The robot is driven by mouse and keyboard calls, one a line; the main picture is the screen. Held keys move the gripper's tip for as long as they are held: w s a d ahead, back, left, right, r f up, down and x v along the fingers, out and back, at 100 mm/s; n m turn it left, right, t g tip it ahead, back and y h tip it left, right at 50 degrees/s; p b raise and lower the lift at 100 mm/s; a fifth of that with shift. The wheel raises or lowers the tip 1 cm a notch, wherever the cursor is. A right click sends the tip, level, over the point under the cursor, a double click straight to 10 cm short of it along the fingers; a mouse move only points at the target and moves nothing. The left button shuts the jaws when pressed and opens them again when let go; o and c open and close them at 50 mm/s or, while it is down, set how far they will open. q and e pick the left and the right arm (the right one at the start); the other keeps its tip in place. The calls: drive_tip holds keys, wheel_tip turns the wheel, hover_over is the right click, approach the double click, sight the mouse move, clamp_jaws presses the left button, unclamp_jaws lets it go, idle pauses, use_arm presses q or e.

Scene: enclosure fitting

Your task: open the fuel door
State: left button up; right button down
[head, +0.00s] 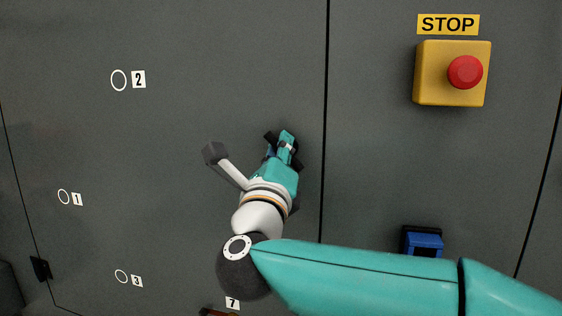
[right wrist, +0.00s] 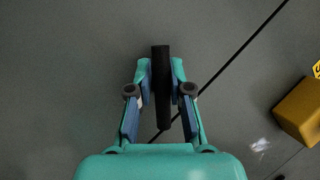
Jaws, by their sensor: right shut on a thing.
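The grey door panel (head: 170,230) fills the left of the head view and looks flush with its surroundings. A thin dark seam (head: 325,110) runs along its right side, and a black hinge (head: 40,268) sits at its lower left. A black bar handle (head: 270,137) is near the seam. My right gripper (head: 284,150) covers its middle. In the right wrist view, the handle (right wrist: 161,85) lies between the two fingers of my right gripper (right wrist: 161,72), which is shut on it. My left gripper is not in view.
A yellow box (head: 428,75) with a red button (head: 465,72) is at the upper right under a STOP label (head: 448,24). A blue part (head: 424,243) in a black frame is below it. White rings numbered 1, 2 and 3 mark the panel. A 7 label (head: 232,303) is at the bottom.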

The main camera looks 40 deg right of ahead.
drive_tip(key=c, duration=1.1)
unclamp_jaws()
drive_tip(key=v, duration=1.2)
drive_tip(key=shift+w+f, duration=0.1)
drive_tip(key=shift+w, duration=0.1)
